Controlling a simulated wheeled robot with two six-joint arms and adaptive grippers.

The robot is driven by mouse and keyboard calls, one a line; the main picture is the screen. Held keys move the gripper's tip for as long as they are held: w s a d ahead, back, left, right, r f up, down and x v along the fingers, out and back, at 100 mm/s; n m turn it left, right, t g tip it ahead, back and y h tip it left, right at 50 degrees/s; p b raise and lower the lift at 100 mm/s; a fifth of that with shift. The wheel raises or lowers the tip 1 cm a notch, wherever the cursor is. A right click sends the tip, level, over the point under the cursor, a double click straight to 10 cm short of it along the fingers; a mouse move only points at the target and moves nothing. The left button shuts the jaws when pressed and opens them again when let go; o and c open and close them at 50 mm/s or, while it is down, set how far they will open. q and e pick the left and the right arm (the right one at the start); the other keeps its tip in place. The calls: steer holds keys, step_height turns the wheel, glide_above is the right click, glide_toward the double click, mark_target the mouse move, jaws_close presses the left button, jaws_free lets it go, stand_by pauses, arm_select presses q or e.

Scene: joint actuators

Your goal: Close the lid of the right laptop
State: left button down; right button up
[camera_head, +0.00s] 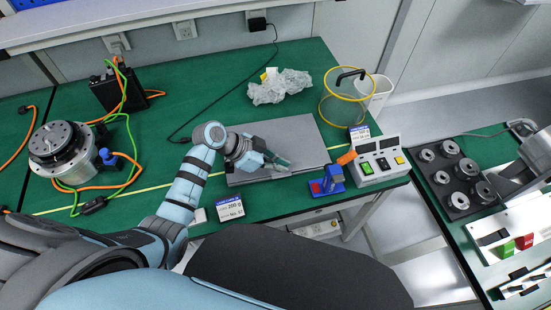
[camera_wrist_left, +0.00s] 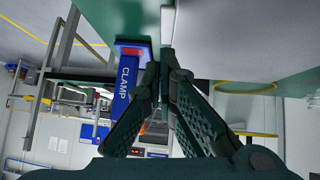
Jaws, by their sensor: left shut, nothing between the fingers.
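One laptop, a flat grey slab (camera_head: 298,136), lies on the green table in the middle of the head view. Its lid looks folded down flat, with no screen showing. My left gripper (camera_head: 284,165) is over the laptop's front part, with its fingers pointing right. The fingers are together and hold nothing; whether they touch the lid I cannot tell. In the left wrist view the gripper (camera_wrist_left: 165,62) is shut beside the laptop's grey surface (camera_wrist_left: 245,38). My right gripper is not in view.
A blue clamp (camera_head: 328,181) stands close to the right of the laptop, by a white button box (camera_head: 379,161). A yellow-rimmed basket (camera_head: 345,105) and a crumpled clear bag (camera_head: 280,88) are behind. A motor (camera_head: 62,150) with cables is left.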

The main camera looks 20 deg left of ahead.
arm_select(q)
steer(key=shift+f, duration=0.1)
steer(key=shift+f, duration=0.25)
steer(key=shift+s+d+f, duration=0.1)
steer(key=shift+s+f, duration=0.1)
steer(key=shift+f, duration=0.45)
steer(key=shift+s+d+f, duration=0.1)
steer(key=shift+s+f, duration=0.1)
steer(key=shift+f, duration=0.45)
steer(key=d+r+p+v, duration=0.2)
steer(key=p+v, duration=0.6)
steer(key=v, duration=0.5)
steer(key=shift+w, duration=0.25)
steer(key=shift+d, duration=0.1)
